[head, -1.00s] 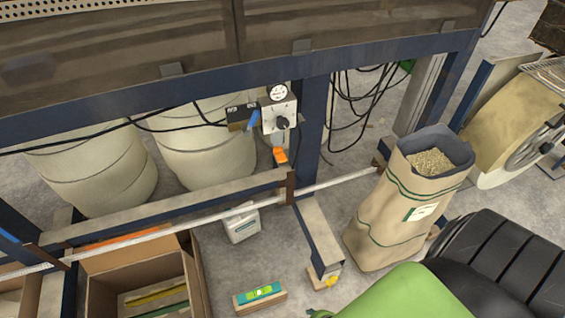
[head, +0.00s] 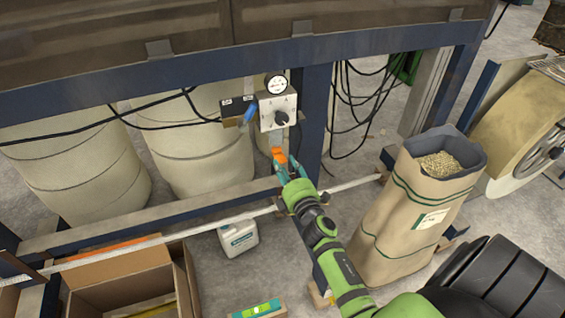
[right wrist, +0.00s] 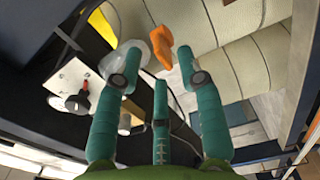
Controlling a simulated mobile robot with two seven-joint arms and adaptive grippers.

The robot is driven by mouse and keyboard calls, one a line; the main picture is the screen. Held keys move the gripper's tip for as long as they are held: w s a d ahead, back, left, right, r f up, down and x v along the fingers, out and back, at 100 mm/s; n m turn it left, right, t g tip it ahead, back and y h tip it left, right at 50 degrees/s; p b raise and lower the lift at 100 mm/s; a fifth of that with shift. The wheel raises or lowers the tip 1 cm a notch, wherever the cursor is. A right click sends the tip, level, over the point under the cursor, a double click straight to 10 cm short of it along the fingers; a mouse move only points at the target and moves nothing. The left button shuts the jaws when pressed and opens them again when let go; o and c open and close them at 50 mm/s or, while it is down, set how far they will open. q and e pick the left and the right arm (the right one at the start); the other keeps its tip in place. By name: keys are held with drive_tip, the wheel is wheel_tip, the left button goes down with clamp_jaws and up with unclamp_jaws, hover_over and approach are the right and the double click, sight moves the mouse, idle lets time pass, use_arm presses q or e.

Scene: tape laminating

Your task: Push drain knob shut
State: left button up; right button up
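A pale control box (head: 278,103) with a black rotary knob (head: 282,117) is fixed to the blue frame, under a round gauge (head: 275,84). An orange piece (head: 277,151) hangs below the box; I cannot tell for sure whether it is the drain knob. My right gripper (head: 284,168) is just below the orange piece. In the right wrist view its teal fingers (right wrist: 158,55) are spread and empty. The orange piece (right wrist: 162,52) shows between and beyond the fingertips, beside a translucent rounded part (right wrist: 122,62) partly hidden by the left finger. Contact cannot be told. My left gripper is out of view.
A blue lever (head: 250,113) sits left of the box. Black cables hang on both sides. A blue post (head: 314,125) stands close right of the gripper. A pellet sack (head: 410,215) stands to the right. A white jug (head: 238,238) and cardboard box (head: 125,290) are below.

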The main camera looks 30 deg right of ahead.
sight(279, 155)
drive_tip(key=shift+x, duration=1.1)
drive_tip(key=shift+w, duration=0.25)
clamp_jaws()
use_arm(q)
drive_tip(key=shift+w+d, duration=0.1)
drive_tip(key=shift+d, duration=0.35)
